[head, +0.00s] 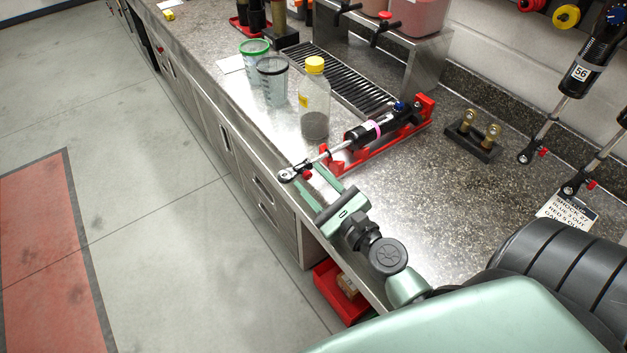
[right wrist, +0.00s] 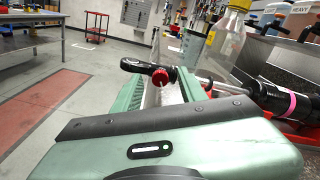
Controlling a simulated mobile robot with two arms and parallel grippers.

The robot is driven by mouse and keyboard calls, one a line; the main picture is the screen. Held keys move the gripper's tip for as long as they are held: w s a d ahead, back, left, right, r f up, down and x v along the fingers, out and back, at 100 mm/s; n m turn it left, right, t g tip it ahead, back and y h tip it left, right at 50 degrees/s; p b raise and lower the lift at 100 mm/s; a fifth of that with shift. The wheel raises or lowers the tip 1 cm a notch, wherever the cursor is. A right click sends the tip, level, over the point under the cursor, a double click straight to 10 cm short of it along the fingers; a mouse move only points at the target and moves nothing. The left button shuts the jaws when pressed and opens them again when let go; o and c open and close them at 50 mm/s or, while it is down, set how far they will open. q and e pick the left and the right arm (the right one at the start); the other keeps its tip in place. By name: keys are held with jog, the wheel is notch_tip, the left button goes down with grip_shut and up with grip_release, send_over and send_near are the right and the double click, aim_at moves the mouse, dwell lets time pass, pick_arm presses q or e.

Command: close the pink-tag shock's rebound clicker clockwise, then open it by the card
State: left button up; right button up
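The pink-tag shock (head: 361,135) lies in a red cradle (head: 378,149) on the counter, its pink band also showing in the right wrist view (right wrist: 288,104). Its rod end points toward the counter's front edge and carries a small red clicker knob (head: 308,174), seen closer in the right wrist view (right wrist: 160,78). My right gripper (head: 309,179) is open, its green fingers apart on either side of the knob; I cannot tell whether they touch it. The card (head: 567,212) lies at the right, partly cut off by my arm, its print only partly readable. My left gripper is out of view.
A yellow-capped bottle (head: 314,105) and two cups (head: 272,82) stand left of the shock. Other shocks (head: 580,70) hang at the right wall. A red bin (head: 340,292) is below the counter.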

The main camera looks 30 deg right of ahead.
jog(key=shift+s, duration=0.15)
jog(key=shift+s+f+b, duration=0.2)
jog(key=shift+s+b, duration=0.1)
jog(key=shift+b, duration=0.05)
jog(key=s+b, duration=0.4)
jog(key=s, duration=0.3)
jog(key=shift+d+r, duration=0.2)
jog(key=shift+d, duration=0.1)
